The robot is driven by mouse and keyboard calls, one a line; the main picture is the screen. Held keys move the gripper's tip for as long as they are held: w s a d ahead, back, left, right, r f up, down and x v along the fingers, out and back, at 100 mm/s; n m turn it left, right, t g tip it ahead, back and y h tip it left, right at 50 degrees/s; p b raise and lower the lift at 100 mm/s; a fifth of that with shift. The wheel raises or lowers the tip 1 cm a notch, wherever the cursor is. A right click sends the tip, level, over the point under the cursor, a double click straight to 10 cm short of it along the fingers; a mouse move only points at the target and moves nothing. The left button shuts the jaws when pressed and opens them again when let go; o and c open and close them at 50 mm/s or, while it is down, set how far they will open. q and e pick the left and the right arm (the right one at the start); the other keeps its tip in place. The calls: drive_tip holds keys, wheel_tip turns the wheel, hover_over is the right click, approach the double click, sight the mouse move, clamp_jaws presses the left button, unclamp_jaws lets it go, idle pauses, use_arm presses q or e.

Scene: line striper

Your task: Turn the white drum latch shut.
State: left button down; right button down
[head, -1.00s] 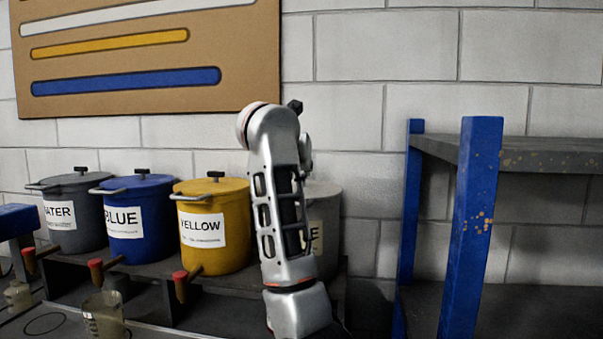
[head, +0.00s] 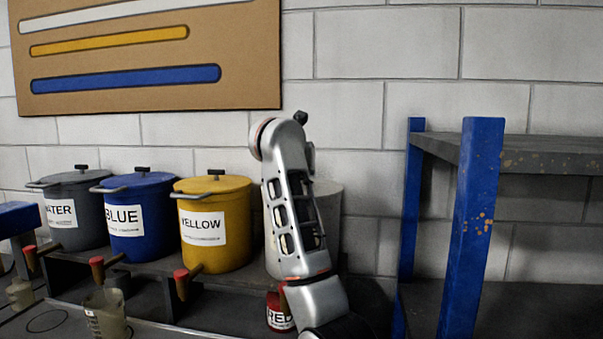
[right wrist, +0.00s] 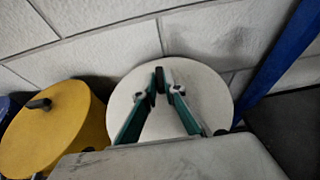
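The white drum stands at the right end of the drum row, largely hidden behind my right arm in the head view (head: 331,225). The right wrist view shows its round pale lid (right wrist: 208,98) from above. Its black latch (right wrist: 160,76) stands on the lid and runs roughly up and down in that picture. My right gripper (right wrist: 162,86) has its two teal fingers over the lid, with the tips on either side of the latch. Whether they press on it cannot be told. In the head view this gripper is hidden. My left gripper is out of view.
The yellow drum (head: 232,255) stands close on the left, then blue (head: 165,195) and grey (head: 75,190) drums, with red-tipped taps in front. A red can (head: 278,308) sits below. A blue-posted shelf (head: 475,220) bounds the right; a block wall (head: 345,150) stands behind.

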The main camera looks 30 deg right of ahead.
drive_tip(key=shift+y, duration=0.3)
drive_tip(key=shift+s+d+n+t+y+b, duration=0.15)
drive_tip(key=shift+d+n+t+y+b, duration=0.1)
drive_tip(key=shift+n+t+y+b, duration=0.5)
drive_tip(key=n+y, duration=0.2)
drive_tip(key=y, duration=0.1)
drive_tip(key=d+n+t+y, duration=0.1)
drive_tip(key=n+y, duration=0.2)
drive_tip(key=shift+s+d+r+n, duration=0.1)
drive_tip(key=shift+s+d+n, duration=0.05)
drive_tip(key=shift+n, duration=0.2)
drive_tip(key=n+y, duration=0.2)
drive_tip(key=shift+d+y+b, duration=0.2)
drive_tip(key=shift+y+b, duration=0.15)
drive_tip(key=shift+n+y, duration=0.3)
drive_tip(key=shift+n, duration=0.2)
drive_tip(key=shift+y, duration=0.3)
drive_tip(key=c, duration=2.1)
unclamp_jaws()
drive_tip(key=shift+c, duration=0.2)
